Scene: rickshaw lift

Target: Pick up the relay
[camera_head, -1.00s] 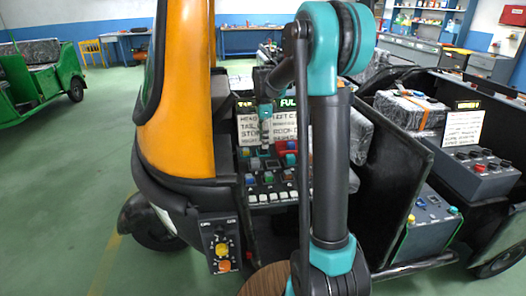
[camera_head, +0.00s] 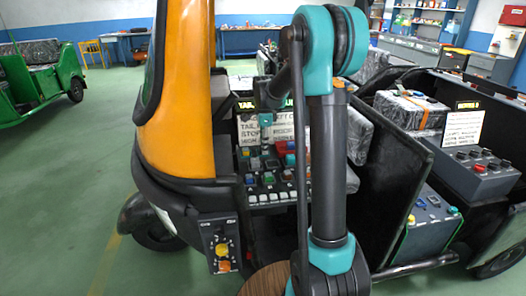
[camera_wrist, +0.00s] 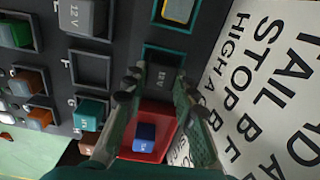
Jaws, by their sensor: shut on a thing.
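In the wrist view my gripper (camera_wrist: 157,88) points down at the dark panel with its two fingers on either side of a dark relay (camera_wrist: 165,76) marked 12 V. The fingers are shut on this relay, which sits within a teal-outlined socket; how deep it sits is not clear. Another 12 V relay (camera_wrist: 85,16), grey, stands at the upper left. In the head view my gripper (camera_head: 266,134) is small, over the back of the rickshaw's panel (camera_head: 268,178), and the relay in it cannot be made out.
An empty square socket (camera_wrist: 90,70) and coloured fuses (camera_wrist: 90,113) are to the left. A white lettered sign (camera_wrist: 265,70) stands close on the right.

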